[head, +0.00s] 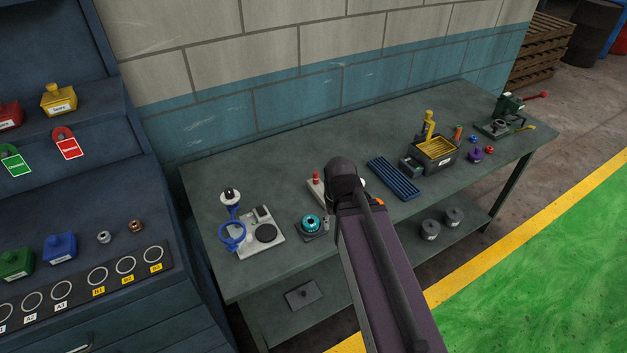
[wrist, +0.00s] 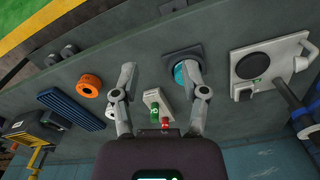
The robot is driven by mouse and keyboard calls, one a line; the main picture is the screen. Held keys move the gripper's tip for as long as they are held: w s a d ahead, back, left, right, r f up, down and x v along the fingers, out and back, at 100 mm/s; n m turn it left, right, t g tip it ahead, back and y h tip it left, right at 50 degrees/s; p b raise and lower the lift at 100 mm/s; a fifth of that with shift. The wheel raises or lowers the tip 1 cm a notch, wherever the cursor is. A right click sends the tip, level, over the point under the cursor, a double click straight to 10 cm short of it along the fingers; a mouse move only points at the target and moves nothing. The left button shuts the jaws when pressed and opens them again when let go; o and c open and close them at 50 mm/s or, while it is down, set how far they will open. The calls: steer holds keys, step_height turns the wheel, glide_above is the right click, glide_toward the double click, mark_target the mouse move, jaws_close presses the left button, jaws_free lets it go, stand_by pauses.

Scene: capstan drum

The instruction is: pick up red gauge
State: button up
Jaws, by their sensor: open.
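The red gauge (head: 316,177) is a small red piece standing on a pale block (head: 314,192) on the workbench. It also shows in the wrist view (wrist: 165,122) close to my gripper's body, partly cut off by it. A green piece (wrist: 153,116) stands beside it on the same pale block (wrist: 151,98). My gripper (wrist: 158,72) is open and empty above the bench, with its fingers spread to either side of the block. In the head view my arm hides the fingers and part of the block.
A teal round part (head: 310,223) on a dark base lies close by, partly under one finger in the wrist view. An orange ring (wrist: 90,85) lies on the other side. A white plate (head: 262,240) and a blue ribbed tray (head: 394,179) are also on the bench.

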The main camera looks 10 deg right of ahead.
steer(key=shift+o, duration=0.8)
steer(key=shift+a, duration=0.1)
step_height(320, 180, up, 3)
steer(key=p, duration=0.3)
glide_above(316, 172)
steer(key=shift+s+f+n, duration=0.1)
steer(key=shift+s+n, duration=0.05)
steer(key=shift+n, duration=0.25)
steer(key=shift+f, duration=0.15)
step_height(316, 172, down, 8)
steer(key=b, duration=0.8)
steer(key=shift+f+b, duration=0.15)
steer(key=shift+b, duration=0.25)
steer(key=shift+f, duration=0.1)
steer(key=shift+f+b, duration=2.5)
steer(key=shift+b, duration=0.1)
